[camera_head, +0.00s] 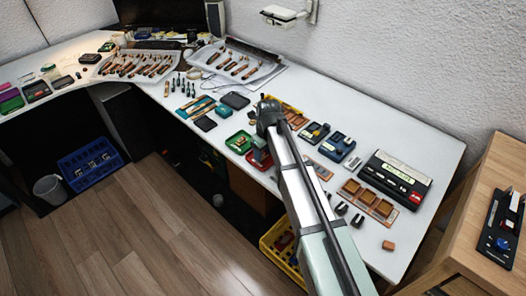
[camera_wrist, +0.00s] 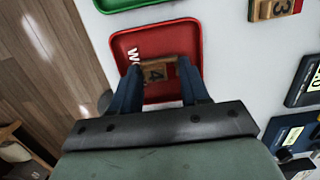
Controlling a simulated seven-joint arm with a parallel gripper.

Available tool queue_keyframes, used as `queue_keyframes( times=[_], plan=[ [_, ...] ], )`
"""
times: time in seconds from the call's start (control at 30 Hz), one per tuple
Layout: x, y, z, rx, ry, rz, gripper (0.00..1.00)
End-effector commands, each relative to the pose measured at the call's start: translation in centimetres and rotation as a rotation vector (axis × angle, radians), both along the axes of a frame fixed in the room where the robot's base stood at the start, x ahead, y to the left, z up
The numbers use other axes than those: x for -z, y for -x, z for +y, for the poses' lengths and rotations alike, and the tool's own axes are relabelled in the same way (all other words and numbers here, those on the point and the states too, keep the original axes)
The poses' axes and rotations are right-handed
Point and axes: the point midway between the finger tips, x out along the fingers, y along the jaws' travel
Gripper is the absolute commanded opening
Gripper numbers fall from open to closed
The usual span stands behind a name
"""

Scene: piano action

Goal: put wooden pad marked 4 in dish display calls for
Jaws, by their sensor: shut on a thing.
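The wooden pad marked 4 (camera_wrist: 155,73) is between the two fingers of my gripper (camera_wrist: 162,82) in the wrist view, its digit facing the camera. My gripper is shut on it. The pad is over or inside the red dish (camera_wrist: 150,38); I cannot tell if it touches the bottom. White lettering in the dish is partly hidden. The red dish shows in the head view (camera_head: 258,163), partly behind my arm. The green dish (camera_head: 240,142) is beside it, its edge also in the wrist view (camera_wrist: 122,4). A device with a pale display (camera_head: 394,171) stands at right, its text unreadable.
A wooden pad marked 3 (camera_wrist: 275,8) lies right of the red dish. Small dark and blue devices (camera_head: 336,146) and a tray of brown blocks (camera_head: 368,198) are further right. A loose brown block (camera_head: 388,245) is near the front edge. The table's back right is clear.

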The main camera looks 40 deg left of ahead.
Motion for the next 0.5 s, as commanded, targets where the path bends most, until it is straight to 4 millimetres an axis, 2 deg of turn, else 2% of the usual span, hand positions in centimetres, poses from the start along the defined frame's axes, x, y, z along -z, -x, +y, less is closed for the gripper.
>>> queue_keyframes(
  times=[0.1,0.13,0.37,0.5],
  plan=[
    [0.28,0.00,0.00,0.000,0.000,0.000,0.12],
    [0.27,-0.01,0.01,0.000,0.000,0.000,0.47],
    [0.25,-0.01,0.01,0.000,0.000,0.000,0.69],
    [0.24,0.00,0.01,0.000,0.000,0.000,0.71]
  ],
)
